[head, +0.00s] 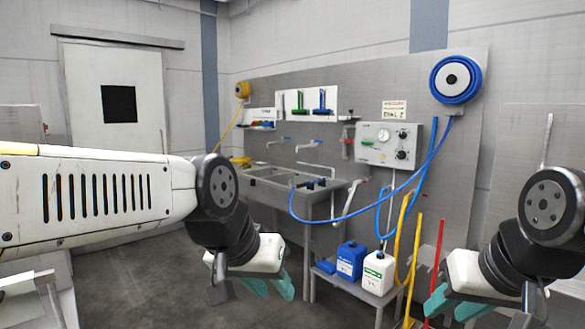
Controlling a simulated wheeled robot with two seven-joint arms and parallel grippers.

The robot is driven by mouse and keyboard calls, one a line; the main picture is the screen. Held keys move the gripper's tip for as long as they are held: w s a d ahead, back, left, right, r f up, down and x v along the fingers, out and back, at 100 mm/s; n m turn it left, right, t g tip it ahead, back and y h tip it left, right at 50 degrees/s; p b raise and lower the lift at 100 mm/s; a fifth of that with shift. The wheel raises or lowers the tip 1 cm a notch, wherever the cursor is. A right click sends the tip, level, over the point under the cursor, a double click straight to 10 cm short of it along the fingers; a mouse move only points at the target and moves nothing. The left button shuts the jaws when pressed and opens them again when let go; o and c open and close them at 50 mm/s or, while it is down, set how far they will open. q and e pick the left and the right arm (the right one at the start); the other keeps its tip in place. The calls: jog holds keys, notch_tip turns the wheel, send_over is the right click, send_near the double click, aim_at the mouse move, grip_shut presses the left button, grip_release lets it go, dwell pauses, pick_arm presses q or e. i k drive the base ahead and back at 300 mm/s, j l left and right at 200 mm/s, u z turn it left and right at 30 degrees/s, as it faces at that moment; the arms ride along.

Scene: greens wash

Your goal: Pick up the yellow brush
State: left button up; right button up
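No item shows clearly as a yellow brush. A small yellow item (240,160) sits at the far left end of the sink, too small to identify. My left gripper (269,286) hangs in front of the sink, its teal fingers apart and empty. My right gripper (453,306) is at the lower right, near the handles, its teal fingers apart and empty.
A steel sink (262,181) stands against the wall panel. A low table (376,298) holds a blue canister (350,261) and a white canister (378,273). A red handle (437,265) stands beside the yellow one. A blue hose (345,215) loops across. Green and blue tools hang above the sink.

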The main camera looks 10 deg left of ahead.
aim_at(246, 166)
jog(key=u, duration=0.8)
jog(key=i, duration=0.1)
jog(key=i+j+u, duration=0.1)
jog(key=i+u, duration=0.35)
jog(key=i, duration=3.55)
jog(key=i+j, duration=0.1)
jog(key=i, duration=2)
jog(key=i+j+z, duration=0.1)
jog(key=i+z, duration=0.35)
jog(key=i, duration=0.15)
jog(key=i+j+z, duration=0.45)
jog(key=i, duration=0.15)
jog(key=i+j+z, duration=0.45)
jog(key=i+l, duration=0.05)
jog(key=i, duration=0.05)
